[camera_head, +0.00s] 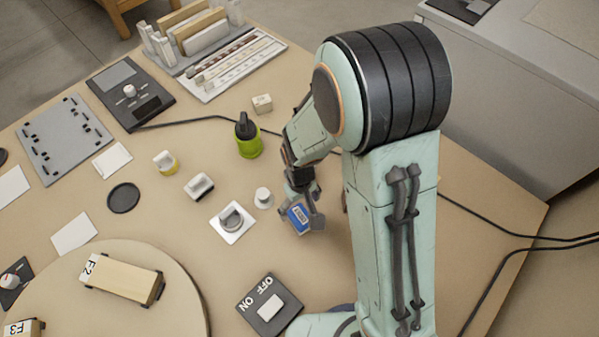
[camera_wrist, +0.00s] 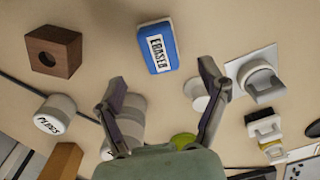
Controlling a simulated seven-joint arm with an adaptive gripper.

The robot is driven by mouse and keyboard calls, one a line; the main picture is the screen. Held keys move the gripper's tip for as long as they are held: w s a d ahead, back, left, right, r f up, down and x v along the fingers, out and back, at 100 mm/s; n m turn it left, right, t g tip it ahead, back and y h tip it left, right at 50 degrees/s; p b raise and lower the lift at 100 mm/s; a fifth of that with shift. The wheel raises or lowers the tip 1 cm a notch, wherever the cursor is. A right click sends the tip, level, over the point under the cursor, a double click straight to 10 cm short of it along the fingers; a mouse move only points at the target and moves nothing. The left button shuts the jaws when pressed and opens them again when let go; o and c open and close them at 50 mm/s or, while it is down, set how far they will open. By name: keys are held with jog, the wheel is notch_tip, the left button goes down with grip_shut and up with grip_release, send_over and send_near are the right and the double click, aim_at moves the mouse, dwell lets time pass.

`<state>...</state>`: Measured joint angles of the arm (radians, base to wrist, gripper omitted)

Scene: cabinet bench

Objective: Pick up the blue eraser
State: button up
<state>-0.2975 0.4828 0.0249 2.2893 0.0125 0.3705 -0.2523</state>
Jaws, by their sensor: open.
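The blue eraser (camera_head: 298,218) with a white label lies on the bench in the head view, at my gripper's fingers. In the wrist view the eraser (camera_wrist: 158,46) lies at top centre, its label reading "ERASER". My gripper (camera_wrist: 161,80) is open, its two fingers spread with bare bench between their tips. The eraser lies just beyond the tips, and nothing is held. In the head view my gripper (camera_head: 303,198) hangs over the eraser and partly covers it. I cannot tell its exact height above the bench.
A knob on a white plate (camera_head: 232,222) stands left of the eraser, with a small white round piece (camera_head: 263,197) between. An OFF/ON switch (camera_head: 269,303) lies in front. A brown block with a hole (camera_wrist: 53,50) and a "PLUGS" container (camera_wrist: 56,115) show in the wrist view.

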aim_at(300, 215)
notch_tip(300, 215, down, 6)
jog(key=shift+r, duration=0.15)
jog(key=c, duration=1.2)
